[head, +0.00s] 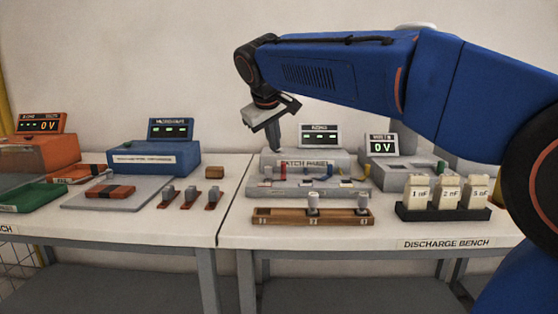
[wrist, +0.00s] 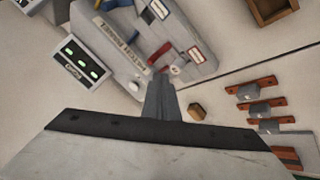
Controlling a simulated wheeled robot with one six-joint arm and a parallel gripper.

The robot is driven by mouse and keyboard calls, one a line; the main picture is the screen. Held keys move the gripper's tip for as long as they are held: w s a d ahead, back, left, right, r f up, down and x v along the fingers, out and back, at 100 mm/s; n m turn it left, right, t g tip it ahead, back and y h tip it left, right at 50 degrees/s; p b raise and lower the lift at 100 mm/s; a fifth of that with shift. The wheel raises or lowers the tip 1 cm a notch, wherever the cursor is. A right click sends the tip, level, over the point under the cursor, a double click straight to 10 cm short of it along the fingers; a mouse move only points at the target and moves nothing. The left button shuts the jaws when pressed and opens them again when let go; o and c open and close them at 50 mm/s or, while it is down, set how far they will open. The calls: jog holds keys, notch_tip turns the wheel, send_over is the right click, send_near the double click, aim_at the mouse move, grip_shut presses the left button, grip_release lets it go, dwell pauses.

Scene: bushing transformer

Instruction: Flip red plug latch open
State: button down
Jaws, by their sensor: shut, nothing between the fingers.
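The grey patch panel (head: 320,188) stands on the discharge bench in the head view, with small red, blue and yellow plugs along it. The red plug (head: 296,170) is at its left part; its latch is too small to tell whether open or shut. My gripper (head: 275,150) points down above the panel's left end, its fingers shut and empty. In the wrist view the shut fingertips (wrist: 161,78) appear beside the patch panel (wrist: 125,50), close to a small red part (wrist: 160,51). I cannot tell whether they touch it.
A wooden rack (head: 280,216) with grey knobs lies in front of the panel. A black tray (head: 440,213) of labelled capacitors stands at right. A small wooden block (head: 215,172) and switches (head: 190,197) are on the left table. A narrow gap separates the tables.

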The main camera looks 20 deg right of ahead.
aim_at(282, 169)
dwell(0.3)
jog(key=x, duration=1)
jog(key=shift+w+d+m+g+h, duration=0.15)
jog(key=shift+m+g+h, duration=0.25)
jog(key=shift+m, duration=0.5)
jog(key=shift+d+m+g+h, duration=0.1)
jog(key=shift+m+g+h, duration=0.2)
jog(key=shift+m+h, duration=0.4)
jog(key=m, duration=0.1)
jog(key=m+g+h, duration=0.1)
jog(key=m, duration=0.1)
jog(key=shift+w+d+m, duration=0.1)
jog(key=shift+d+m, duration=0.2)
jog(key=shift+d, duration=0.05)
jog(key=shift+a, duration=0.1)
jog(key=shift+s+a, duration=0.5)
jog(key=shift+s, duration=0.05)
jog(key=shift+r, duration=0.1)
